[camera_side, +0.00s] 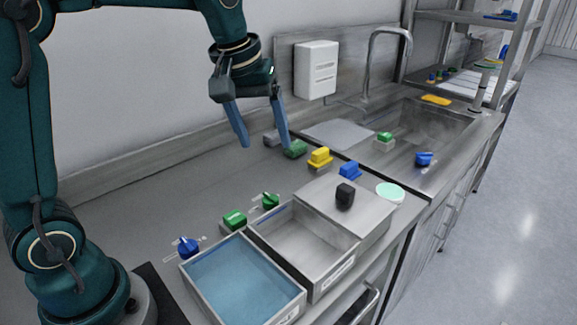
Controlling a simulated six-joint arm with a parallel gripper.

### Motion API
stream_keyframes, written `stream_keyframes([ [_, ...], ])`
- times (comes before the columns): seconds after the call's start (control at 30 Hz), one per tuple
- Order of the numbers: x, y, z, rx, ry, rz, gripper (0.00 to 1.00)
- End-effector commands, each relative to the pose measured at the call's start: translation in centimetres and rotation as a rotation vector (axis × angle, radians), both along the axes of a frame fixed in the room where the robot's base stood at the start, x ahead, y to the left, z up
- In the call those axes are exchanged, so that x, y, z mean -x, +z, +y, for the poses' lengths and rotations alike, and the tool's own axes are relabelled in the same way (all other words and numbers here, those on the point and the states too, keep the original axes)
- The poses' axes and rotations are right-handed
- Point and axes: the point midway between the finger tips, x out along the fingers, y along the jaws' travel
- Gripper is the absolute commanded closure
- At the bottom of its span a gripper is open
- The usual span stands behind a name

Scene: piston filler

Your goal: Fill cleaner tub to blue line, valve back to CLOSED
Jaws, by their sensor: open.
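My gripper (265,146) is open and empty, with its blue fingers pointing down above the back of the counter. Its right fingertip overlaps the green block (296,149) in the picture; I cannot tell if they touch. A tub with blue liquid (294,299) stands at the front. An empty-looking steel tub (306,246) stands beside it. Their front labels are too small to read, so I cannot tell which is the cleaner tub. A blue knob (187,246) and a green knob (271,201) sit behind the tubs, with unreadable markings.
A green-topped block (234,219) sits between the knobs. The sink (425,125) and tall faucet (371,50) are farther right. The left counter is clear.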

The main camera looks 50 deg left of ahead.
Motion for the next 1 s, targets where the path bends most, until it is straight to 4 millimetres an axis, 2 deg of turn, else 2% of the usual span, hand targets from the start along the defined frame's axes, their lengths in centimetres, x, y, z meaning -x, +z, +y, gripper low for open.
stream_keyframes([
  [0.1, -2.5, -2.7, 1.3, 0.020, 0.070, 0.067, 0.24],
  [0.2, -4.1, -5.3, 2.4, 0.034, 0.118, 0.121, 0.24],
  [0.33, -5.2, -8.8, 3.6, 0.046, 0.155, 0.188, 0.24],
  [0.5, -5.2, -12.2, 4.4, 0.058, 0.176, 0.261, 0.24],
  [1.0, -4.8, -17.8, 4.7, 0.065, 0.184, 0.292, 0.24],
])
